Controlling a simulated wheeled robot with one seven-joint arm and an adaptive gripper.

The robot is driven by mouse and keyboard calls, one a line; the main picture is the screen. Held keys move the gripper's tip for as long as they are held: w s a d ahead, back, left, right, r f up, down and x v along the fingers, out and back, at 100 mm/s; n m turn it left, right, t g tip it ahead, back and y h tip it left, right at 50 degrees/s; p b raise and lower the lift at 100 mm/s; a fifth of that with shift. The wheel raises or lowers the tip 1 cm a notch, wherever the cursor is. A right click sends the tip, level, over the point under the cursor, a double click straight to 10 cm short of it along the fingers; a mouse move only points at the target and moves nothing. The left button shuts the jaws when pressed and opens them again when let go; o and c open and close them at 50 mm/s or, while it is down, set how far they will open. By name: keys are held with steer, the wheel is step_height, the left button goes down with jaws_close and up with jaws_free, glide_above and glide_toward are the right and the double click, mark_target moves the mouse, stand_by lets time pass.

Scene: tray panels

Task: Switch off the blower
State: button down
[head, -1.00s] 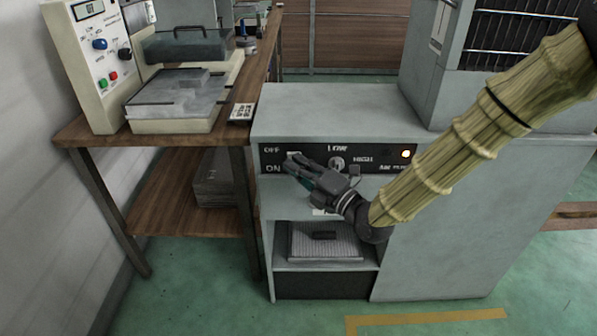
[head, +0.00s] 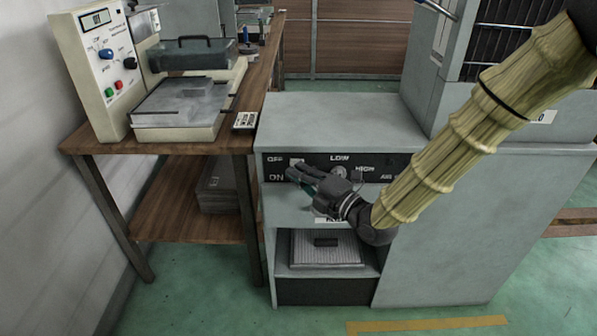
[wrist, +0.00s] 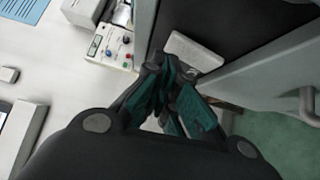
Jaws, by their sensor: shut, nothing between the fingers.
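The blower's grey cabinet (head: 340,112) carries a black control panel (head: 325,158) with OFF printed above ON at its left. A small pale switch (head: 297,161) shows beside OFF; its lower part is hidden by my fingers, so its tilt is unclear. A round knob (head: 339,172) sits below LOW, left of HIGH. My gripper (head: 291,173) is shut and empty, fingertips at the panel beside ON, just below the switch's visible part. I cannot tell whether they touch it. In the wrist view my teal-padded fingers (wrist: 175,100) are together.
A wooden bench (head: 250,80) at the left holds a cream instrument (head: 95,70) with knobs and buttons. An open shelf (head: 320,247) lies below the panel. A taller grey unit (head: 430,70) stands at the back right. Green floor in front is clear.

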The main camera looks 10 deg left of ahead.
steer(key=s+d+r, duration=0.2)
steer(key=s+d, duration=0.6)
steer(key=d, duration=0.1)
steer(key=shift+s, duration=0.15)
steer(key=shift+f, duration=0.15)
